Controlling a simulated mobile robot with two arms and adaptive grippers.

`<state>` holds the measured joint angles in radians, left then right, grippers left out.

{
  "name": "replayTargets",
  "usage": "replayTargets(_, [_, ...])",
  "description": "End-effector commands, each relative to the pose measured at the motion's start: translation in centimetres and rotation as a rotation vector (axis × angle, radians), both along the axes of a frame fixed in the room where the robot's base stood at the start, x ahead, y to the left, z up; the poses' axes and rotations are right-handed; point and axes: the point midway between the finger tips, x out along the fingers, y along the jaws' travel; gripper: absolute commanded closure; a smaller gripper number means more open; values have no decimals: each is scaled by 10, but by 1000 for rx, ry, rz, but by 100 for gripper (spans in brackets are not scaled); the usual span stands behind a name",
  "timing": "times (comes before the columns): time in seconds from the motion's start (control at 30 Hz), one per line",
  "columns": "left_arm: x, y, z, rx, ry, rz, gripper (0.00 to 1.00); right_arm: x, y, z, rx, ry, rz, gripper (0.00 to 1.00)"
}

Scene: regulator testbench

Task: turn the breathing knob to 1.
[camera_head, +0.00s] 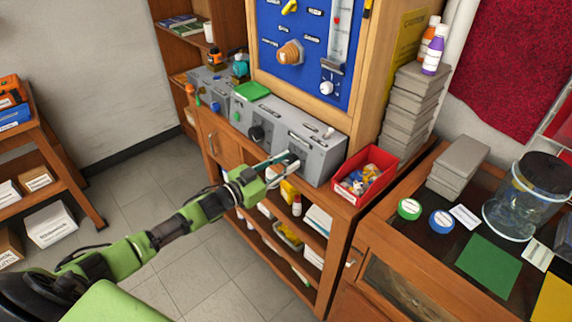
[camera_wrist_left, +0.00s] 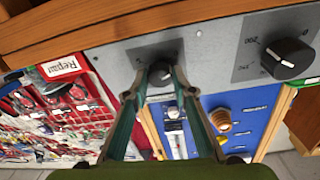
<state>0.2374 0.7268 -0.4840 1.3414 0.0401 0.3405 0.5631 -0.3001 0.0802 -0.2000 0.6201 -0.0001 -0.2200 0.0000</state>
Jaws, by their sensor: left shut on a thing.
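My left gripper (camera_head: 280,162) reaches from the left to the front of the grey bench unit (camera_head: 320,158). In the left wrist view its two fingers (camera_wrist_left: 162,82) are closed around a black knob (camera_wrist_left: 160,72) on the grey panel (camera_wrist_left: 215,40). The fingers cover much of this knob, and its marker and scale cannot be read. A second black knob (camera_wrist_left: 288,58) with numbers around it is free beside it; it also shows in the head view (camera_head: 257,133). I cannot read which knob is labelled breathing. My right gripper is not in view.
A red bin (camera_head: 364,178) of small parts stands just right of the unit. A green object (camera_head: 251,91) lies on the neighbouring unit. Shelves with boxes are below.

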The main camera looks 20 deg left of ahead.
Motion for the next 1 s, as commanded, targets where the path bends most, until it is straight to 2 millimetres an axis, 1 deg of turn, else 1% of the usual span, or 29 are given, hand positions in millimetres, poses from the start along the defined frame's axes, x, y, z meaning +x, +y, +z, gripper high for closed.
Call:
replayTargets(0.03, [0, 1, -2, 38, -16, -8, 97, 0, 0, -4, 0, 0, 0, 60])
replayTargets(0.2, [1, 1, 0, 175, -74, -38, 97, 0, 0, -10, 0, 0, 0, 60])
replayTargets(0.6, [1, 2, 0, 470, -195, -104, 97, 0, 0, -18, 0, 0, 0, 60])
replayTargets(0.8, [1, 1, 1, 566, -235, -125, 97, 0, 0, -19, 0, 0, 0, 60])
replayTargets(1.0, [1, 1, 1, 617, -256, -136, 97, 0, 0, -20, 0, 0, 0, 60])
